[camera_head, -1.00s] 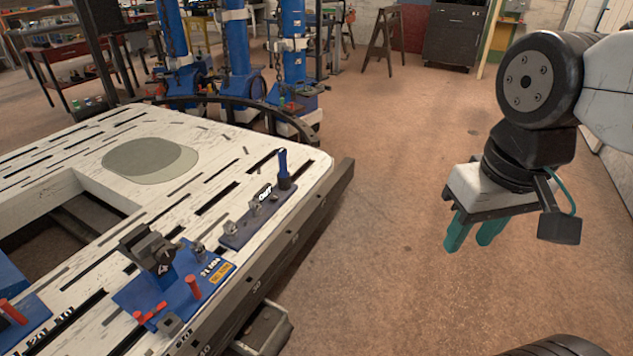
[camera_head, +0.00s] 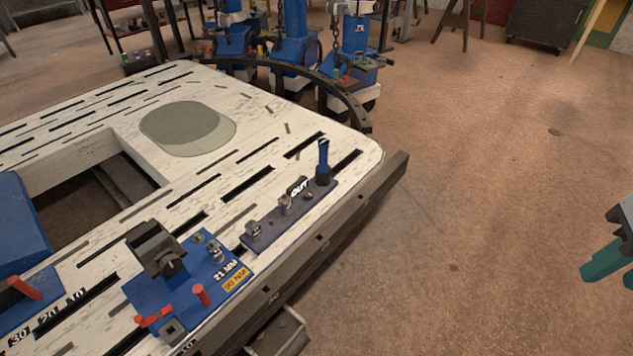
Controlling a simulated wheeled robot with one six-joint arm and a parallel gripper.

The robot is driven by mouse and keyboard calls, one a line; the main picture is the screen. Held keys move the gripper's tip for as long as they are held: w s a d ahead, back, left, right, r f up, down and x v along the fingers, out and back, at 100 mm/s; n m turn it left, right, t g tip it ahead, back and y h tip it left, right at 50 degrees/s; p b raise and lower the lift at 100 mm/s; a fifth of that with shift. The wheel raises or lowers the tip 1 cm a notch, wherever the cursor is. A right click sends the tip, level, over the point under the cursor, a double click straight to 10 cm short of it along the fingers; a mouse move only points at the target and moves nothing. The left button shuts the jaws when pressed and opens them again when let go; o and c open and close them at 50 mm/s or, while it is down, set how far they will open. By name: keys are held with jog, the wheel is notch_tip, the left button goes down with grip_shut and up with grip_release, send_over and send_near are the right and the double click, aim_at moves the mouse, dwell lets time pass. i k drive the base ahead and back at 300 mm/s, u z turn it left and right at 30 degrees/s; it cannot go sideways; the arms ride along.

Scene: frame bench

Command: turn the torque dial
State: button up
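A black dial (camera_head: 172,264) sits on the front of a dark block (camera_head: 155,244) on a blue plate (camera_head: 185,292); I take it to be the torque dial. The plate lies on the white slotted bench near its front edge and bears a "21 MM" mark. My gripper (camera_head: 612,268) is at the right edge of the picture, partly cut off. Its teal fingers are apart and nothing shows between them. It is over the floor, well to the right of the bench and the dial, touching nothing.
On the blue plate, a red peg (camera_head: 201,294) and a red lever (camera_head: 153,318) stand near the dial. A dark strip (camera_head: 262,239) with metal fittings and a blue-handled tool (camera_head: 323,160) lies behind. The floor (camera_head: 480,200) between bench and gripper is clear.

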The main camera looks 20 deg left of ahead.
aim_at(307, 195)
jog(key=u, duration=0.4)
jog(key=i, duration=0.95)
jog(key=u, duration=0.6)
